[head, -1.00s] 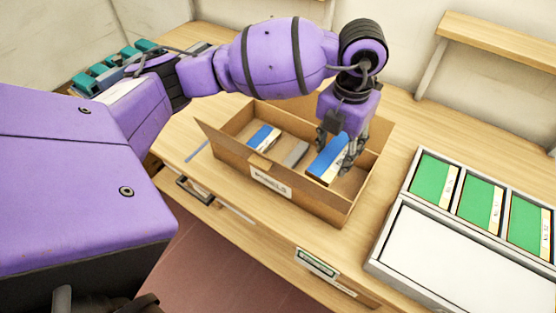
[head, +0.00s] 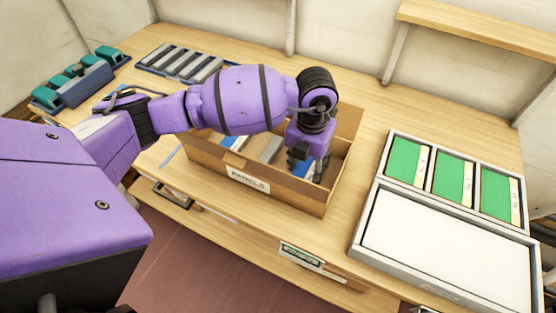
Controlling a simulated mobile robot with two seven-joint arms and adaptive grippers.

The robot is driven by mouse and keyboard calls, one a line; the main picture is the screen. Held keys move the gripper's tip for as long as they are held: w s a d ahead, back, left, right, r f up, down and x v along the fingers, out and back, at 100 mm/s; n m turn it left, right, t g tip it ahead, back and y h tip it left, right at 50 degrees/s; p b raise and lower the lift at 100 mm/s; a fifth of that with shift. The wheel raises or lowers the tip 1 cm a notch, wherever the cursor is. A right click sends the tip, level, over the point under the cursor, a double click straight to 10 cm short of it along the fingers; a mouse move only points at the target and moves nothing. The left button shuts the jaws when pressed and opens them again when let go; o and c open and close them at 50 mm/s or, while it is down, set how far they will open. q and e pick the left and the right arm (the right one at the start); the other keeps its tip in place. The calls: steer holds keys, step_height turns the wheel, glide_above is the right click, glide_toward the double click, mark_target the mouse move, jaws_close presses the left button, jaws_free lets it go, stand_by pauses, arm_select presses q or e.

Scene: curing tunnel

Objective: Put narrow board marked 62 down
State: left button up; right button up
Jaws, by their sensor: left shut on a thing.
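My left gripper (head: 313,170) reaches down into an open cardboard box on the wooden bench. It is shut on a narrow blue board (head: 304,172), which is low inside the right half of the box. The board is mostly hidden by the gripper and the box's front wall, so I cannot read its mark or tell whether it touches the bottom. The cardboard box (head: 291,199) has a label reading about "PANELS" on its front. Another blue board (head: 229,141) and a grey piece (head: 267,149) are in its left part. My right gripper is not in view.
A grey-framed tray (head: 362,214) with several green boards and a white panel stands to the right. A slotted rack (head: 178,64) and a teal-topped fixture (head: 83,84) are at the back left. A raised wooden shelf (head: 478,32) is at the back right.

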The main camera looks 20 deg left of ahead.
mark_target(305, 171)
arm_select(q)
steer(key=shift+w, duration=0.1)
steer(key=o, duration=1.1)
steer(key=shift+o, duration=0.2)
step_height(305, 171, up, 12)
steer(key=shift+r, duration=0.15)
